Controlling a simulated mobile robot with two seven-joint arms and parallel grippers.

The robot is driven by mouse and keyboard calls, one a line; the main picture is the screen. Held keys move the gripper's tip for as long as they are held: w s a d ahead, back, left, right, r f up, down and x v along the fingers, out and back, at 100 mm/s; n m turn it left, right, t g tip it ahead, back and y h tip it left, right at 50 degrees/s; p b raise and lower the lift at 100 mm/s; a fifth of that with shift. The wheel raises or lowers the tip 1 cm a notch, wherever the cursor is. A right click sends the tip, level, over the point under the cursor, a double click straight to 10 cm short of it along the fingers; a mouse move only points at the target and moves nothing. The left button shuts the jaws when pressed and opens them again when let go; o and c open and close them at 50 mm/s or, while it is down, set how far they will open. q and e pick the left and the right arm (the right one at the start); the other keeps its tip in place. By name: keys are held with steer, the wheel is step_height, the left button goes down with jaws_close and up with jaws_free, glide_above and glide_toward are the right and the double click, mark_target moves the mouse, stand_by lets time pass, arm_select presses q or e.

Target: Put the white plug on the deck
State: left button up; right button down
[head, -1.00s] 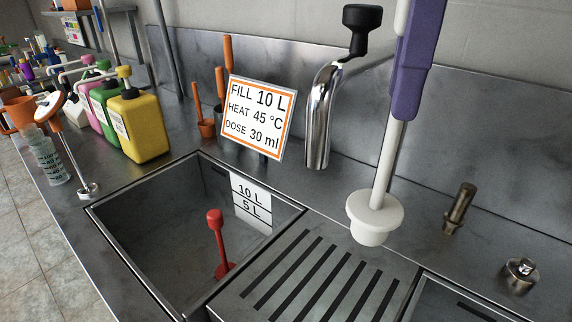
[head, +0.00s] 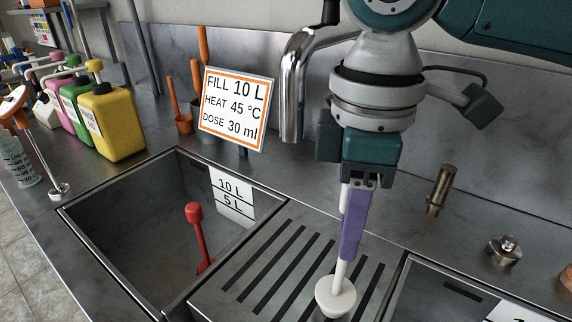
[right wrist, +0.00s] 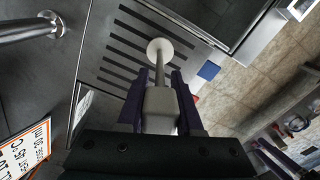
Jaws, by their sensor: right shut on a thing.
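The white plug (head: 335,298) has a round flared base on a long pale stem. My right gripper (head: 350,235), with purple fingers, is shut on the stem, and the plug hangs base down. In the right wrist view the plug's disc (right wrist: 160,47) shows beyond the fingertips (right wrist: 160,85), over the slotted part of the deck. The steel deck (head: 235,292) has dark slots between two basins. I cannot tell whether the base touches it.
A left basin (head: 120,225) holds a red-handled plug (head: 198,230). A second basin (head: 415,290) lies at the right. A chrome tap (head: 293,90), a sign (head: 235,110) and metal fittings (head: 438,190) stand behind. Coloured jugs (head: 112,120) stand at the left.

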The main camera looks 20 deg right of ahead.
steer(key=c, duration=0.6)
jaws_free()
steer(key=shift+f, duration=0.1)
steer(key=shift+o, duration=0.2)
step_height(320, 180, up, 12)
steer(key=shift+r+p, duration=0.2)
steer(key=shift+p, duration=0.15)
